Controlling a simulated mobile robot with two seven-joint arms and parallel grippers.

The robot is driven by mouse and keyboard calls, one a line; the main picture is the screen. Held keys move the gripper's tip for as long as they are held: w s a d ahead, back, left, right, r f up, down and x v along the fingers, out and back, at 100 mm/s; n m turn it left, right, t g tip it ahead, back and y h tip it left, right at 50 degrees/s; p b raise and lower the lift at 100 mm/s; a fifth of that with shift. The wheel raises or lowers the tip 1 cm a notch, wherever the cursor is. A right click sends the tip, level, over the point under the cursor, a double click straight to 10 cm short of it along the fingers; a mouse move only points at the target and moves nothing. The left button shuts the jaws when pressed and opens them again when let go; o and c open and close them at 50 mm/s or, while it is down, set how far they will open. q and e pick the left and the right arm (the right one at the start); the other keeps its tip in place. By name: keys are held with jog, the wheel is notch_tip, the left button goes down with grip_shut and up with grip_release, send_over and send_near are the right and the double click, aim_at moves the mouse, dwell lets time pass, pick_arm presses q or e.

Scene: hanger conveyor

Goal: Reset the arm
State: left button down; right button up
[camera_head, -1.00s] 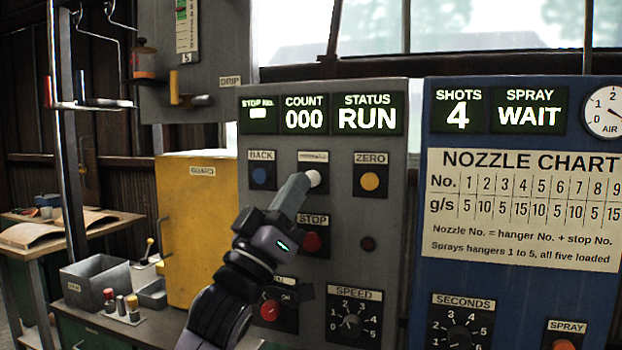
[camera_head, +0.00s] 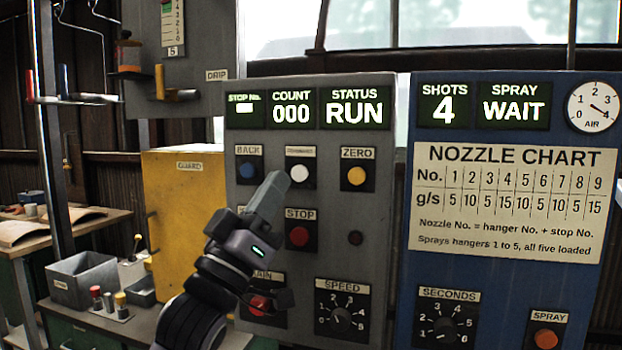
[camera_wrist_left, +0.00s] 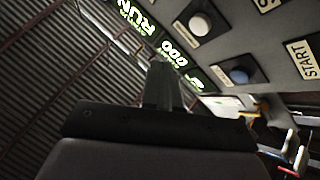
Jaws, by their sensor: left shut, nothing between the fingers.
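My left gripper (camera_head: 276,188) is shut and empty in front of the grey control panel (camera_head: 375,270) in the head view. Its tip is just below and left of the white button (camera_head: 299,173), apart from it as far as I can tell. In the left wrist view the closed fingers (camera_wrist_left: 163,85) point toward the panel, with the white button (camera_wrist_left: 201,24) and the blue button (camera_wrist_left: 239,76) beyond them. The gripper partly covers the panel's left side, including a label beside STOP. The panel reads COUNT 000 and STATUS RUN. My right gripper is not in view.
A blue panel (camera_head: 390,300) with a nozzle chart stands at the right, reading SHOTS 4 and SPRAY WAIT. A yellow guard box (camera_head: 185,215) stands left of the grey panel. A grey bin (camera_head: 85,283) and small bottles are on the bench at the lower left.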

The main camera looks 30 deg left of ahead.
pick_arm(q)
jog(key=w+d+f+m+g, duration=0.15)
jog(key=f+g, duration=0.25)
jog(key=f, duration=1.2)
jog(key=w+d+f+m+g, duration=0.15)
jog(key=f+g, duration=0.25)
jog(key=f, duration=1.2)
jog(key=s+d+f+m+g, duration=0.1)
jog(key=s+d+f+g, duration=0.2)
jog(key=s+f, duration=0.6)
jog(key=s+d+f+m+g, duration=0.1)
jog(key=s+d+f+g, duration=0.2)
jog(key=s+f, duration=0.7)
notch_tip(320, 180, down, 6)
jog(key=shift+s+d+f+g, duration=0.2)
jog(key=shift+d+g, duration=0.1)
jog(key=shift+g, duration=0.7)
jog(key=shift+w, duration=0.1)
dwell(1.5)
